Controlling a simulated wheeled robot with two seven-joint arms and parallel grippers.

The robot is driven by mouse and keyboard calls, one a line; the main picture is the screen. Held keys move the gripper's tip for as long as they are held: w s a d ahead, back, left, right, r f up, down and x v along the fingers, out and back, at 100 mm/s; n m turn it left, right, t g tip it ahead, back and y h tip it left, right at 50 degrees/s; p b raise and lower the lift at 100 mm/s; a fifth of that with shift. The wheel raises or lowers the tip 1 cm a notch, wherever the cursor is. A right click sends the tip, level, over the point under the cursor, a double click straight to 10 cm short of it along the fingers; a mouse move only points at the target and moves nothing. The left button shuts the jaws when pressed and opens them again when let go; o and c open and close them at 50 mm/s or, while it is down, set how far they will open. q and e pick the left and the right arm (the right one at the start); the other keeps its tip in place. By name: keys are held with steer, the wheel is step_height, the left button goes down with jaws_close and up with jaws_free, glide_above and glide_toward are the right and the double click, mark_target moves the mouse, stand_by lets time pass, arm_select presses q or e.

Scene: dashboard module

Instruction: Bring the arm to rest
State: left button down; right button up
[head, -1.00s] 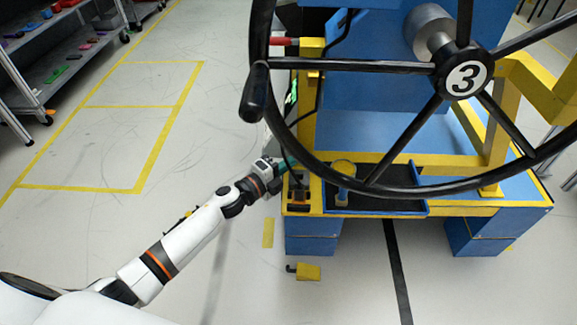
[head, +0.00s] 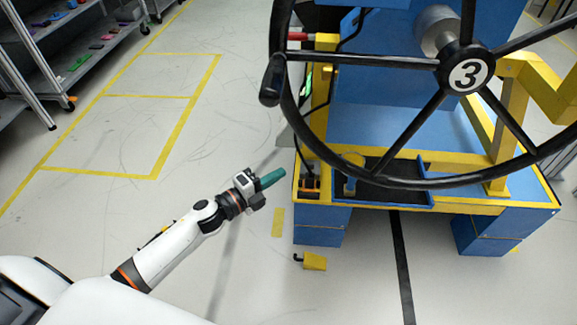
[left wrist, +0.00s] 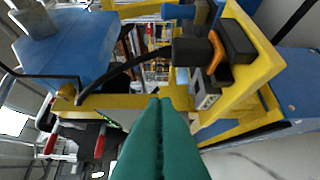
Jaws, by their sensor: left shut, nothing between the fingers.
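My left arm comes in from the lower left in the head view. Its gripper (head: 270,178) has green fingers and is shut and empty. It is in the air over the floor, to the left of the blue and yellow dashboard module (head: 480,208) and apart from it. In the left wrist view the two green fingers (left wrist: 160,105) lie together, with nothing between them. My right gripper is in neither view.
A black steering wheel (head: 390,182) marked 3 stands over the module. A dark tray (head: 400,197) and a black and orange item (head: 309,184) sit on its front ledge. A yellow block (head: 315,262) lies on the floor. Shelves (head: 75,50) stand at upper left. Open floor lies between.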

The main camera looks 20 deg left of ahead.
arm_select(q)
steer(key=shift+v, duration=0.8)
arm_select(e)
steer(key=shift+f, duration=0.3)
